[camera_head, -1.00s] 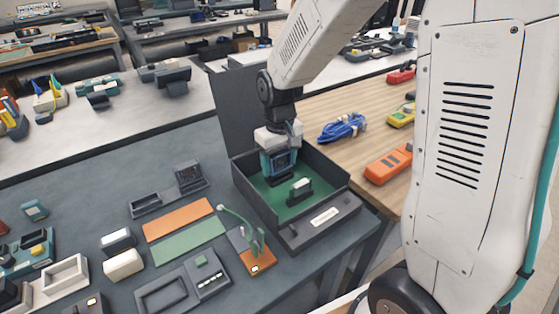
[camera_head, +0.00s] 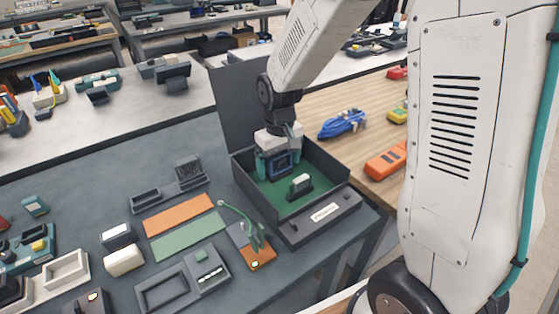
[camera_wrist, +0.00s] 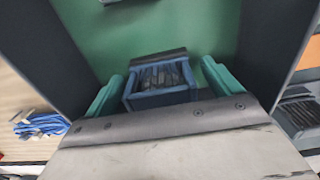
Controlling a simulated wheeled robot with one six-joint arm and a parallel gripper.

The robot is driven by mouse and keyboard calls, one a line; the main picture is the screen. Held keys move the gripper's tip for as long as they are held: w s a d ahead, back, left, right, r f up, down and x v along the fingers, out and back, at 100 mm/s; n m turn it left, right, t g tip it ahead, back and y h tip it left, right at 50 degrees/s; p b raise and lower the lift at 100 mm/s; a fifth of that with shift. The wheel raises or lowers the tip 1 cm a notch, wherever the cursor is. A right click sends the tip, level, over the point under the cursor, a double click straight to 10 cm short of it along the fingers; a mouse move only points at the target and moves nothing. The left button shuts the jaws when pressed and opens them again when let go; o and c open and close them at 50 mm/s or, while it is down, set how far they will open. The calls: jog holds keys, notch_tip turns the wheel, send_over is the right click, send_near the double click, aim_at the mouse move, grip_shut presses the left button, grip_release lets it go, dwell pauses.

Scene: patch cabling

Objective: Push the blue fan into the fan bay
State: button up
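The blue fan (camera_wrist: 162,97) stands upright in the open dark box (camera_head: 247,188), above its green floor (camera_head: 266,195). It also shows in the head view (camera_head: 281,166). A dark bar (camera_wrist: 150,57) lies against its far side in the wrist view; this looks like part of the fan bay, but my gripper and the fan hide most of it. I cannot tell how deep the fan sits. My gripper (camera_wrist: 163,75) is open, with one teal finger on each side of the fan and a narrow gap showing at the right finger.
A small white block on a dark base (camera_head: 301,184) stands in the box in front of the fan. The box's raised lid (camera_head: 232,105) is behind. An orange board with a green cable (camera_head: 255,250) lies left of the box. A blue cable coil (camera_head: 342,124) lies right.

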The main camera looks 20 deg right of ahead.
aim_at(279, 154)
notch_tip(279, 154, up, 8)
jog(key=shift+f, duration=0.1)
dwell(0.5)
jog(key=c, duration=0.5)
notch_tip(279, 154, up, 3)
jog(key=shift+w+r+n, duration=0.1)
jog(key=shift+r+n, duration=0.1)
jog(key=shift+n, duration=0.4)
jog(key=c, duration=1)
jog(key=shift+r, duration=0.35)
grip_shut()
jog(key=shift+f, duration=2.9)
